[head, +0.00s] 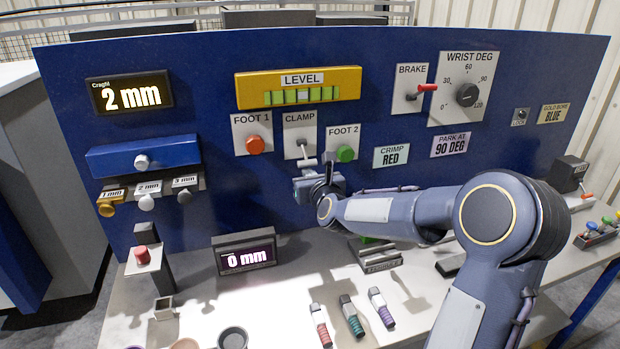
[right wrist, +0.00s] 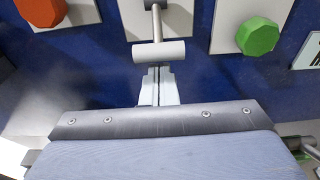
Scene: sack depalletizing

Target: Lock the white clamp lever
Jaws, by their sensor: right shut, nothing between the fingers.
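The clamp lever (head: 304,161) hangs downward from its light plate marked CLAMP (head: 299,122) on the blue panel. In the right wrist view its white cylindrical handle (right wrist: 160,52) lies crosswise at the end of a metal rod. My right gripper (head: 312,182) is just below the lever in the head view. In the right wrist view its closed fingers (right wrist: 157,73) point at the underside of the handle, with nothing between them. I cannot tell whether the fingertips touch the handle. My left gripper is not in view.
An orange FOOT 1 knob (head: 255,145) and a green FOOT 2 knob (head: 345,153) flank the lever closely. A yellow level bar (head: 298,87) sits above. Below, a 0 mm display (head: 244,254) and several coloured-handled tools (head: 351,316) occupy the bench.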

